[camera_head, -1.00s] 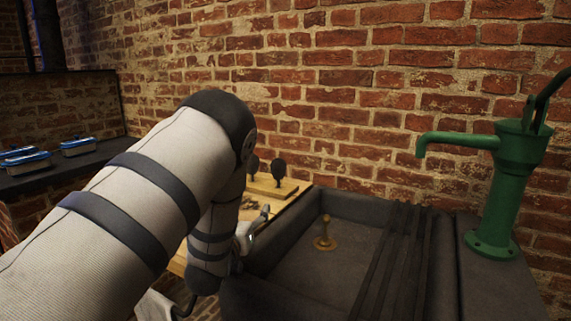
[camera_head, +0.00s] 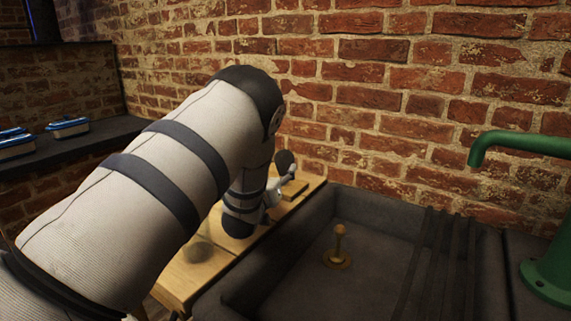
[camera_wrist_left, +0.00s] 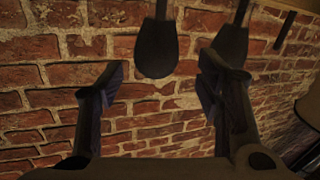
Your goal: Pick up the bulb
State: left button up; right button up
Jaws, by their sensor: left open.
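Two dark, rounded, bulb-like things on thin stems show in the left wrist view. One (camera_wrist_left: 157,48) appears between my fingers, toward the top of the picture; the other (camera_wrist_left: 232,42) is partly behind the right-hand finger. In the head view one dark rounded thing (camera_head: 285,162) shows above the wooden board, just past my left gripper (camera_head: 276,190); my arm hides the other. I cannot tell which one is the bulb. My left gripper is open, its fingers apart (camera_wrist_left: 162,85), with nothing visibly gripped. My right gripper is not in view.
A dark stone sink (camera_head: 385,268) with a brass fitting (camera_head: 339,247) lies right of the wooden table (camera_head: 190,268). A green hand pump (camera_head: 550,265) stands at the right. A brick wall (camera_head: 400,90) closes the back.

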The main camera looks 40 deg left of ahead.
aim_at(280, 163)
pick_arm(q)
jog(key=x, duration=0.7)
jog(key=shift+w, duration=0.1)
jog(key=shift+r, duration=0.2)
jog(key=c, duration=0.8)
